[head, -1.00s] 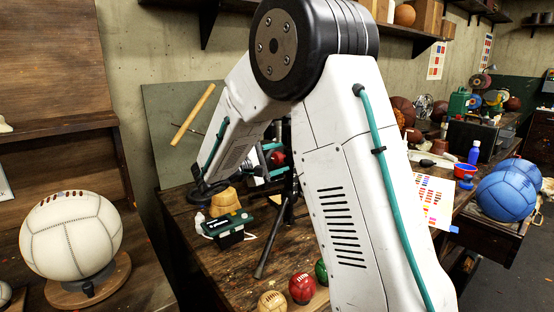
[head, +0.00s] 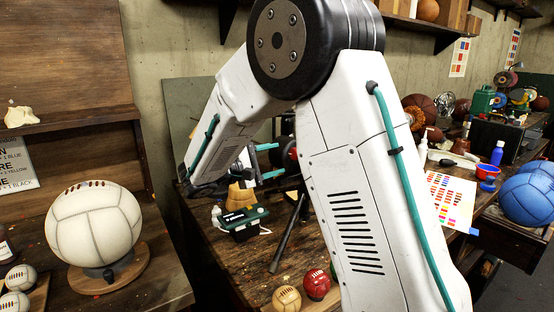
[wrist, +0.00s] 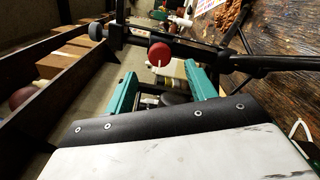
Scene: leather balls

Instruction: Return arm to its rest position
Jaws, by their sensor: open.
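My white arm with its teal cable fills the middle of the head view, folded at the elbow above the workbench (head: 215,265). My gripper (head: 270,160) shows partly behind the arm, its teal fingers apart with nothing seen between them. In the wrist view my gripper (wrist: 163,78) is open, with a teal finger on each side. A red round thing (wrist: 159,54) on a dark bar lies beyond the fingers there. I cannot tell how far off it is.
A white panelled ball (head: 95,225) sits on a wooden stand at left. A green-and-black device (head: 243,220) and small red (head: 316,284) and tan (head: 287,299) balls are on the bench near my arm. A blue ball (head: 530,195) is at right. Shelves (wrist: 75,55) run along the wrist view's left.

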